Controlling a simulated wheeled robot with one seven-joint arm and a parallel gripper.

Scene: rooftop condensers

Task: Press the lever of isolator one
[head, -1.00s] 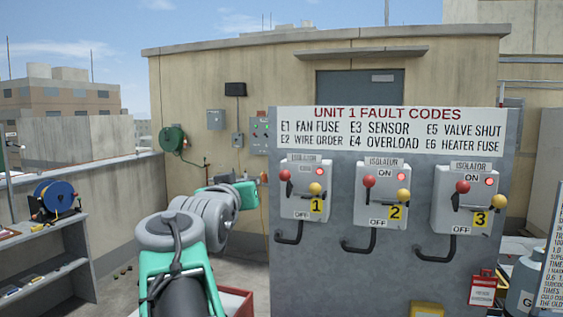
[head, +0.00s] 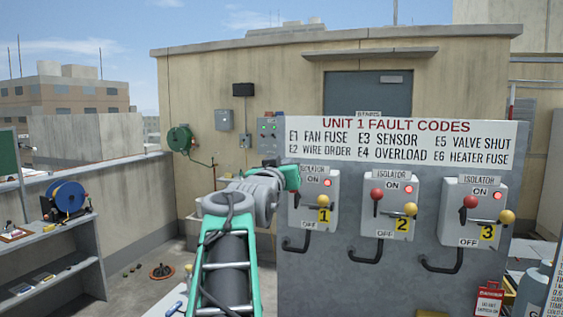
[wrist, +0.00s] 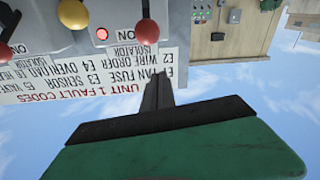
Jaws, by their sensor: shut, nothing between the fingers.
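Isolator one (head: 308,224) is the leftmost grey box on the panel in the head view, marked with a yellow 1. Its red lamp (head: 327,183) is lit and its yellow ball (head: 323,200) shows. Its red lever ball is hidden behind my arm's end there. In the upside-down wrist view, that red ball (wrist: 147,31) shows at the end of a dark lever, on the ON side. My gripper (wrist: 158,80) is shut and empty, its fingertips just short of the ball in the picture; the gap in depth is unclear. The head view does not show the fingertips clearly.
Isolator two (head: 388,220) and isolator three (head: 474,228) stand to the right, each with a lit red lamp. A fault code sign (head: 400,140) is above them. A shelf (head: 80,232) with a blue reel stands at left. Floor between is mostly open.

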